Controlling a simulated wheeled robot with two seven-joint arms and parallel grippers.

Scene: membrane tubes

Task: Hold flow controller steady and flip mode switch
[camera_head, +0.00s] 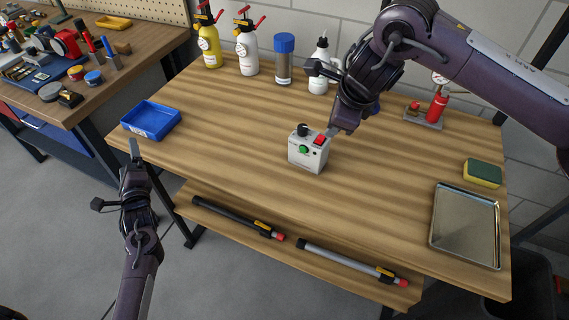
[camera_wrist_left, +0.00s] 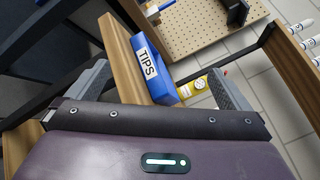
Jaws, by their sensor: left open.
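The flow controller is a small light-grey box (camera_head: 301,157) standing upright on the wooden table. It has a black knob (camera_head: 303,130), a green button (camera_head: 303,149) and a red switch (camera_head: 319,140) at its top right. My right gripper (camera_head: 333,131) reaches down from the upper right to the controller's right side, close to the red switch. Its fingers are mostly hidden, and contact is unclear. My left gripper (camera_head: 134,147) is open and empty off the table's left front edge, far from the controller. Its spread fingers also show in the left wrist view (camera_wrist_left: 158,88).
A blue bin (camera_head: 151,121), labelled TIPS in the left wrist view (camera_wrist_left: 151,65), sits at the left edge. Several bottles stand along the back. A metal tray (camera_head: 437,222) and sponge (camera_head: 482,173) lie right. Two tubes (camera_head: 345,262) rest on the lower shelf. The table's front middle is clear.

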